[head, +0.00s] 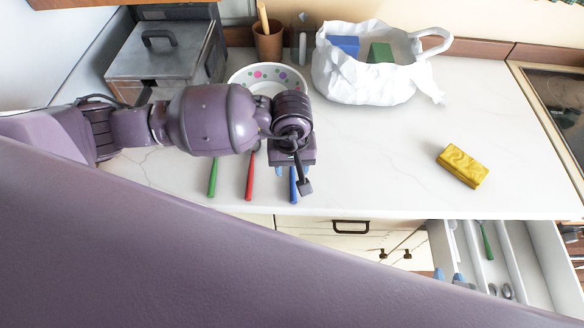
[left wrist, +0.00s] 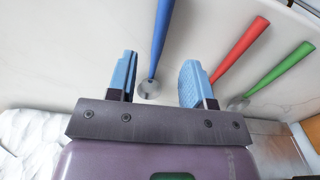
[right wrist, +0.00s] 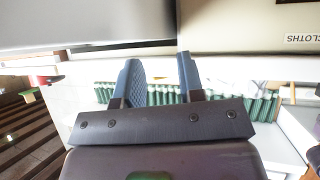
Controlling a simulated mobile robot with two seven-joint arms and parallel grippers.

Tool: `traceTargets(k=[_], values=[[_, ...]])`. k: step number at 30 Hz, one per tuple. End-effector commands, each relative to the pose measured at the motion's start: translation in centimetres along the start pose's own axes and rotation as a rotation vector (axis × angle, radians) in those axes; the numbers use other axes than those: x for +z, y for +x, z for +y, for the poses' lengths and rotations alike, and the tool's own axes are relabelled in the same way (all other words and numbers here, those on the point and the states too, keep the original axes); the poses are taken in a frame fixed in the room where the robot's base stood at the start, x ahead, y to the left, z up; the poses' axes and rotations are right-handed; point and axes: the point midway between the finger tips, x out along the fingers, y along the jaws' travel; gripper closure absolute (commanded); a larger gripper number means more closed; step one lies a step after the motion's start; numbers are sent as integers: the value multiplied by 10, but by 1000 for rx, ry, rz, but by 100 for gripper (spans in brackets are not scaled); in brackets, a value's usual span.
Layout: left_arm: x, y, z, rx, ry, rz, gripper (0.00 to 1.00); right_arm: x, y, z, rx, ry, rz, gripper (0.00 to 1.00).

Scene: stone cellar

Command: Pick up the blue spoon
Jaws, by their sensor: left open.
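The blue spoon (head: 293,185) lies on the white countertop, its handle towards the front edge. In the left wrist view the blue spoon (left wrist: 161,38) shows its metal bowl between my open fingers, nearer the left one. My left gripper (head: 290,168) is open over the spoon and hides its bowl end in the head view; its fingers (left wrist: 159,62) hold nothing. I cannot tell how high they are above it. My right gripper (head: 448,277) is low by the open drawer; in the right wrist view its fingers (right wrist: 158,65) are apart and empty.
A red spoon (head: 249,180) and a green spoon (head: 212,178) lie to the left. A dotted bowl (head: 238,75), a white bag (head: 352,82) and a metal box (head: 155,70) stand behind. A yellow sponge (head: 462,166) lies right. An open drawer (head: 550,265) holds cutlery.

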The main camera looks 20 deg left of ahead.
Motion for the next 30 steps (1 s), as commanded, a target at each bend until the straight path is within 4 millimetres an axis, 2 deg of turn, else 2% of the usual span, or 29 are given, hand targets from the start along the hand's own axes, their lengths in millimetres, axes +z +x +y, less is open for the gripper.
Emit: traceTargets(k=[6,9,18,27,30], values=[[5,31,2,0,-2,-4,53,1,0,0,0,0,0,64],[4,39,2,1,-1,-2,53,1,1,0,0,0,0,64],[4,42,2,1,0,-1,53,2,1,0,0,0,-1,64],[4,42,2,1,-1,-1,99,3,1,0,0,0,-4,64],[4,42,2,1,0,-1,100,3,1,0,0,0,-4,64]])
